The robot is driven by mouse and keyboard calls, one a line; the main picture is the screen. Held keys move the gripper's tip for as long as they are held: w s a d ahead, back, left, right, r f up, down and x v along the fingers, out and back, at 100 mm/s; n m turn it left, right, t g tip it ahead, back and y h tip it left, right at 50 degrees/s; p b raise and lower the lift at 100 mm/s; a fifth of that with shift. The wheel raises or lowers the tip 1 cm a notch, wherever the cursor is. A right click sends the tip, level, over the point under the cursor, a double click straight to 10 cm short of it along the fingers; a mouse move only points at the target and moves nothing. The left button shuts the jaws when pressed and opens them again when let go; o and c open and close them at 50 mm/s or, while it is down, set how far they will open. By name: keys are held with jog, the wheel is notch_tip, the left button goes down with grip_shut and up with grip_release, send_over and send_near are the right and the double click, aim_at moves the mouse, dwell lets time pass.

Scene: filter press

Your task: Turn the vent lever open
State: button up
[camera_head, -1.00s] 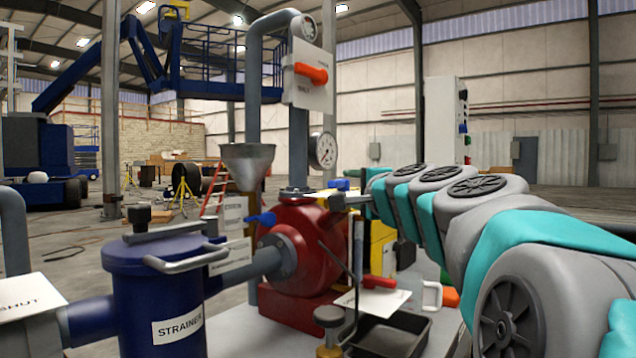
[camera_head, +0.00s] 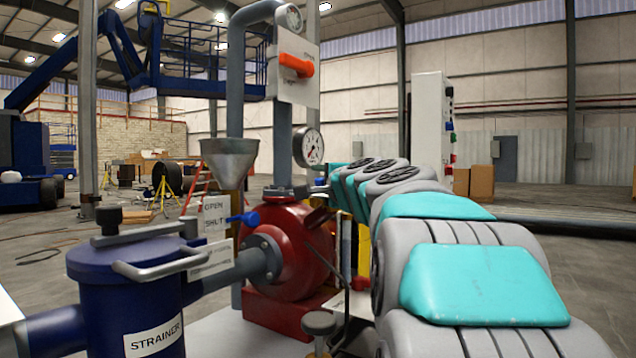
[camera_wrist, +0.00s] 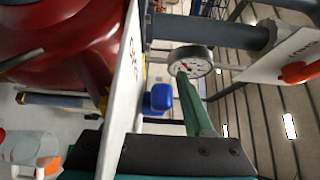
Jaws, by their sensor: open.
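A blue lever (camera_head: 245,218) sits beside the pump's small white plate marked OPEN and SHUT (camera_head: 216,214). An orange lever (camera_head: 297,65) lies nearly level on a taller white plate (camera_head: 298,88) at the upper pipe. I cannot tell from the labels which one is the vent lever. In the wrist view a blue knob (camera_wrist: 158,98) is close ahead, beside a white plate (camera_wrist: 122,85) seen nearly edge-on. My gripper (camera_wrist: 165,112) is open, with one green finger clear to the right of the knob; the other finger is not clear. The orange lever (camera_wrist: 300,71) is at the right edge there.
The red pump (camera_head: 290,250) stands close to my arm. A gauge (camera_head: 308,147) and a funnel (camera_head: 230,160) rise above it. The blue strainer (camera_head: 130,300) is at front left. A clear jug (camera_wrist: 30,150) shows at lower left in the wrist view.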

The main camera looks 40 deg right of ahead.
jog(key=shift+w, duration=0.2)
grip_shut()
dwell(0.4)
